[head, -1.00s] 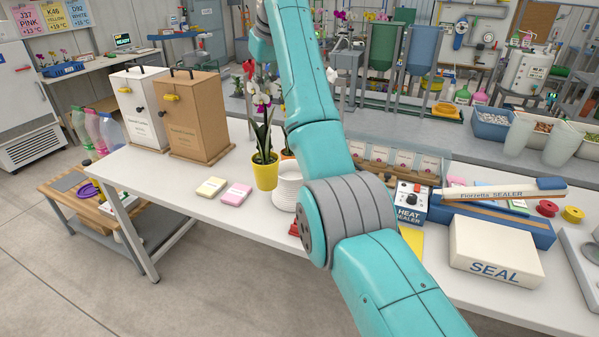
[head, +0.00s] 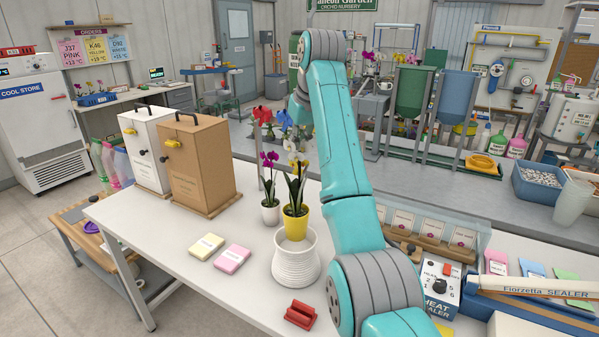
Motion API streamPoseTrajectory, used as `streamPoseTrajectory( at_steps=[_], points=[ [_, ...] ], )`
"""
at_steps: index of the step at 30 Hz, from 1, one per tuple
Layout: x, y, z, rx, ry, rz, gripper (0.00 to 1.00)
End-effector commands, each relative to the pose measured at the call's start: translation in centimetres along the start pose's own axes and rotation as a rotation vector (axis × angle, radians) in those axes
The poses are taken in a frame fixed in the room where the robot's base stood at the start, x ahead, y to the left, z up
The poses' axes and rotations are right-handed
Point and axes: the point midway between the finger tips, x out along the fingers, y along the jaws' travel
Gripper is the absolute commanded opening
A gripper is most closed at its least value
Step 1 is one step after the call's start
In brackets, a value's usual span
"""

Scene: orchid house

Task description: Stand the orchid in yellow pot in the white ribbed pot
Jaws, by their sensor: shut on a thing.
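The orchid in the yellow pot (head: 295,225) is upright, with pale yellow-white flowers on a thin stem. Its yellow pot shows at the mouth of the white ribbed pot (head: 296,266), most of it above the rim. I cannot tell whether its base rests inside or hangs just over the opening. The white ribbed pot stands upright on the white table. My arm rises on the right and covers the space just right of the orchid. My gripper does not show, so its grasp cannot be seen.
A small white pot with a purple orchid (head: 270,212) stands close behind, to the left. A red object (head: 300,314) lies in front of the ribbed pot. Yellow and pink packets (head: 233,258) lie left. A brown cabinet (head: 203,170) stands further left.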

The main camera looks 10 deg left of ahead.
Motion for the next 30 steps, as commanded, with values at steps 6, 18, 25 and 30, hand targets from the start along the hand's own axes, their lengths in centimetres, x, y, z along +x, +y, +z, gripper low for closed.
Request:
streamPoseTrajectory(
  at_steps=[6,18,25,30],
  points=[
    [1.2,0.0,0.7,-0.001,0.001,0.0,0.0],
    [4.4,0.0,1.8,-0.005,0.002,-0.001,0.0],
    [4.7,0.0,1.9,-0.004,0.001,-0.001,0.11],
    [4.6,0.0,1.9,-0.004,0.001,-0.001,0.33]
  ],
)
